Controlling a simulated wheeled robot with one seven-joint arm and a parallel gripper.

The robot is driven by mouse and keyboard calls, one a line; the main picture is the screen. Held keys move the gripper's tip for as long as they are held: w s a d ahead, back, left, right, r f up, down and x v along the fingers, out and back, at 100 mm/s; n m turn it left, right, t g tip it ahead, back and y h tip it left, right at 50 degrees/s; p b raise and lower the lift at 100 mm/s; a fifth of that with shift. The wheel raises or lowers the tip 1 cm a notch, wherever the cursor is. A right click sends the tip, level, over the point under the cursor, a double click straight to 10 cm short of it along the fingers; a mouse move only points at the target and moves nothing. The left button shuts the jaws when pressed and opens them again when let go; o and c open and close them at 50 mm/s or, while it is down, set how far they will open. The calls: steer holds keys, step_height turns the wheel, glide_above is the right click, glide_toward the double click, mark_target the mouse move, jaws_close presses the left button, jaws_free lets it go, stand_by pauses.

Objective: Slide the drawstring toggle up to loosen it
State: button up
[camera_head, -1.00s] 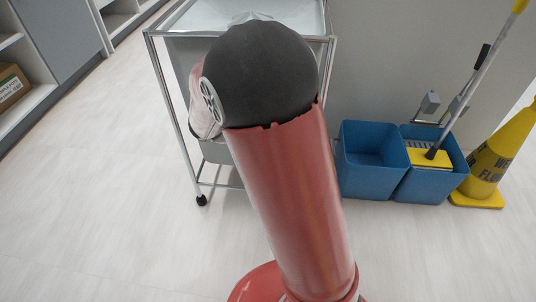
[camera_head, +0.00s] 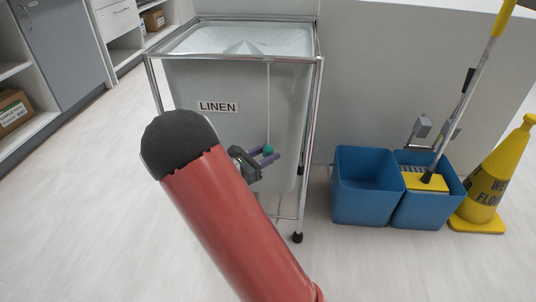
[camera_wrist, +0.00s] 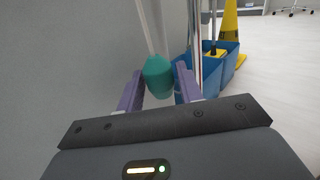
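The drawstring toggle (camera_head: 268,150) is a small teal piece on a pale cord (camera_head: 268,100) that hangs down the front of the linen hamper (camera_head: 215,135). In the wrist view the toggle (camera_wrist: 158,76) sits between the two purple fingers, with the cord (camera_wrist: 153,30) running up from it. My gripper (camera_head: 269,157) is open around the toggle, in front of the hamper. In the wrist view my gripper (camera_wrist: 158,90) shows a finger on each side, and the right finger looks close to the toggle. Whether either finger touches it I cannot tell.
The hamper's metal frame (camera_head: 310,130) stands just right of my gripper. Two blue buckets (camera_head: 362,190) with a mop and a yellow wet floor cone (camera_head: 487,185) stand farther right. Shelves (camera_head: 18,95) are at the left. The floor between is clear.

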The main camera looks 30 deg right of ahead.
mark_target(268, 145)
steer(key=shift+d, duration=0.4)
jaws_close()
step_height(268, 145, up, 12)
steer(key=p, duration=1)
steer(key=shift+r, duration=0.25)
steer(key=shift+f, duration=0.1)
jaws_free()
steer(key=shift+a, duration=0.1)
steer(key=s+a, duration=0.1)
steer(key=a, duration=0.6)
steer(key=shift+s+a, duration=0.2)
steer(key=shift+a, duration=0.1)
